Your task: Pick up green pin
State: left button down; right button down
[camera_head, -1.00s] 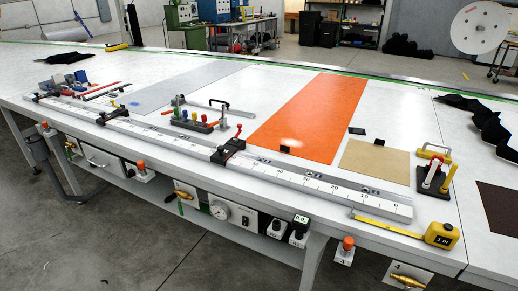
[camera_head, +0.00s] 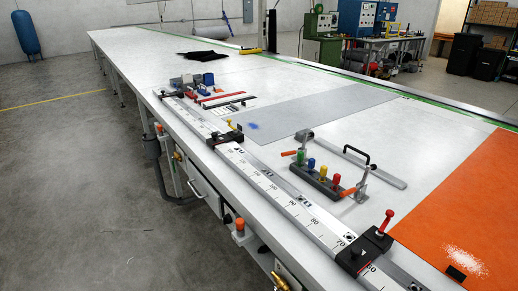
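The green pin (camera_head: 300,158) stands upright at the far left end of a dark pin block (camera_head: 316,184) on the white table, in the middle right of the head view. A blue pin (camera_head: 311,164), a yellow pin (camera_head: 323,171) and a red pin (camera_head: 334,178) stand in a row beside it in the same block. Small toggle clamps with orange handles sit close to both ends of the block. Neither of my grippers is in view.
A long ruled rail (camera_head: 281,195) runs along the table's near edge, with a black red-handled clamp (camera_head: 364,251) on it. A grey sheet (camera_head: 325,112) and an orange sheet (camera_head: 466,205) lie behind and right. A black-handled bar (camera_head: 375,168) lies behind the block. Floor at left is clear.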

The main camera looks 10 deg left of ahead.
aim_at(300, 154)
jog(key=z, duration=1.6)
jog(key=u, duration=1.6)
jog(key=i+j+z, duration=0.15)
jog(key=j, duration=0.45)
jog(key=i+j+z, duration=0.15)
jog(key=j, duration=0.45)
jog(key=i+j+z, duration=0.1)
jog(key=j, duration=0.5)
jog(key=i+j+z, duration=0.15)
jog(key=j, duration=0.5)
jog(key=i+j+z, duration=0.15)
jog(key=j, duration=0.5)
